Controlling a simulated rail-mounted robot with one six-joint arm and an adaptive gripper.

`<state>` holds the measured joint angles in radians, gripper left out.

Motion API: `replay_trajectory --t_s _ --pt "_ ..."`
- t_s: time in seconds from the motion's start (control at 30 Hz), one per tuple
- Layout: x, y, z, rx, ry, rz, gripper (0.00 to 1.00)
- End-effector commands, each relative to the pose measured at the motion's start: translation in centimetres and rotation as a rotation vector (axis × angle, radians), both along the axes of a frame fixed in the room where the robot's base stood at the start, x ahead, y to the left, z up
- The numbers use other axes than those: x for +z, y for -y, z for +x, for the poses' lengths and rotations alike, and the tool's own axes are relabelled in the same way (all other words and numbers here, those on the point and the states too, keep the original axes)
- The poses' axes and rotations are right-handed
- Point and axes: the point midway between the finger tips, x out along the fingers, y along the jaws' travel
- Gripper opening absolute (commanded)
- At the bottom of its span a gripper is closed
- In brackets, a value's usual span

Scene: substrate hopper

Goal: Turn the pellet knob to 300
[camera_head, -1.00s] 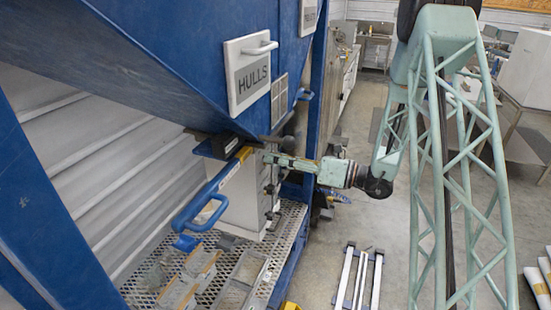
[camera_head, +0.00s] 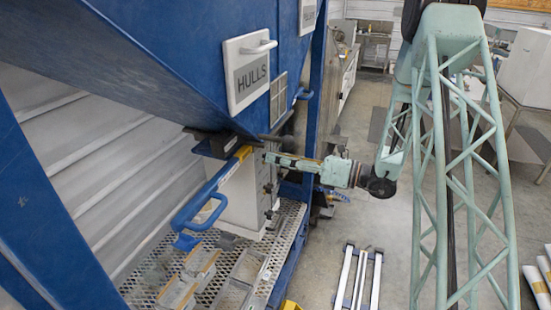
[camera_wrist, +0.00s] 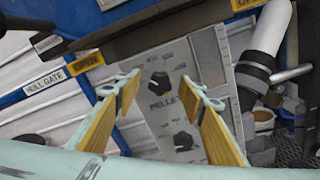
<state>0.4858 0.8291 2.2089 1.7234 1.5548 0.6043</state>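A pale control panel is on the front of a white box (camera_head: 240,198) under the blue hopper. In the wrist view the panel (camera_wrist: 205,60) carries a dark upper knob (camera_wrist: 160,79) with dial marks around it, the word PELLET below it, and a lower dark knob (camera_wrist: 183,141). The dial numbers are too small to read. My gripper (camera_wrist: 158,84) is open, its yellow-padded fingers apart on either side of the upper knob in the picture. I cannot tell whether they touch the panel. In the head view my gripper (camera_head: 268,158) reaches left to the box's upper front.
A blue handle bar (camera_head: 205,205) slopes beside the box. The HULLS hatch (camera_head: 247,75) is above. In the wrist view a HULL GATE label (camera_wrist: 45,82), an OPEN label (camera_wrist: 86,64) and a white pipe (camera_wrist: 268,35) surround the panel. Perforated decking (camera_head: 290,220) lies below.

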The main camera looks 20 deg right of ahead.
Motion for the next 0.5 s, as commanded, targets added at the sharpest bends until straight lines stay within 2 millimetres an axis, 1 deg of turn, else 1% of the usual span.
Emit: replay_trajectory --t_s 0.5 --pt "0.0 4.2 -3.0 -0.003 0.000 0.000 0.37"
